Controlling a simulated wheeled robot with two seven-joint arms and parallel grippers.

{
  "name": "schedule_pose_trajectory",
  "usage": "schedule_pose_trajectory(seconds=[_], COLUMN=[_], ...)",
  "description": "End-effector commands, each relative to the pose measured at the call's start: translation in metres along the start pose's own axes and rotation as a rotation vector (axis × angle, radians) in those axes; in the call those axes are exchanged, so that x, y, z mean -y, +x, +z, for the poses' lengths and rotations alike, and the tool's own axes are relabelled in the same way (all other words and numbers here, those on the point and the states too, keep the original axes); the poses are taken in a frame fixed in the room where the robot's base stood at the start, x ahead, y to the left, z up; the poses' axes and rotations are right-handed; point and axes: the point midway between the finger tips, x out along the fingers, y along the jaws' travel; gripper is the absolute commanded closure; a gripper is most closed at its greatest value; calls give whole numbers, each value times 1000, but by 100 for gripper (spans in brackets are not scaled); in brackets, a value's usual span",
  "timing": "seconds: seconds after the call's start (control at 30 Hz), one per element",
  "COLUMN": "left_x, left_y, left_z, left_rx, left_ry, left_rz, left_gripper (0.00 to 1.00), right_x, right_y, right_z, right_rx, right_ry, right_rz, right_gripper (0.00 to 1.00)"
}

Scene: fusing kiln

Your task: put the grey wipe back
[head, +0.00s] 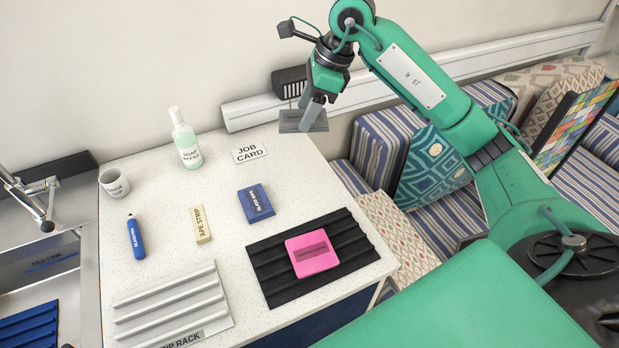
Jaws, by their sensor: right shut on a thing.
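My right gripper (308,112) points down near the back right corner of the white table. It is shut on a flat grey piece that looks like the grey wipe (290,122), held close to the corner. I cannot tell whether the wipe touches the table or hangs just above or past its edge. The fingers hide part of it. My left gripper is not in view.
On the table (165,265) are a soap bottle (187,145), job card (249,153), rinse cup (115,184), blue marker (136,240), tape strip (201,225), blue block (255,203), white rack (170,305) and black ribbed mat (275,290) bearing a pink piece (312,263). Cushions lie right.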

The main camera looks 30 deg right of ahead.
Motion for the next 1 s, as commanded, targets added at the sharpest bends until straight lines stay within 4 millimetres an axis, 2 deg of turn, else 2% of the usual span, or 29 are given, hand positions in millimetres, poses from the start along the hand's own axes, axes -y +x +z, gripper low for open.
schedule_pose_trajectory(seconds=[0.17, 0.4, 0.8, 1.0], left_x=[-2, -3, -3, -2], left_y=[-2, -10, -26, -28], left_z=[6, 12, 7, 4], left_rx=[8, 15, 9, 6], left_ry=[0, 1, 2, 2], left_rz=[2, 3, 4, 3], left_gripper=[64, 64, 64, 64], right_x=[-2, -2, -2, -1], right_y=[11, 54, 132, 149], right_z=[-4, -23, -55, -62], right_rx=[-2, -3, -2, -1], right_ry=[0, 2, 1, 0], right_rz=[2, 4, 3, 0], right_gripper=[72, 72, 72, 72])
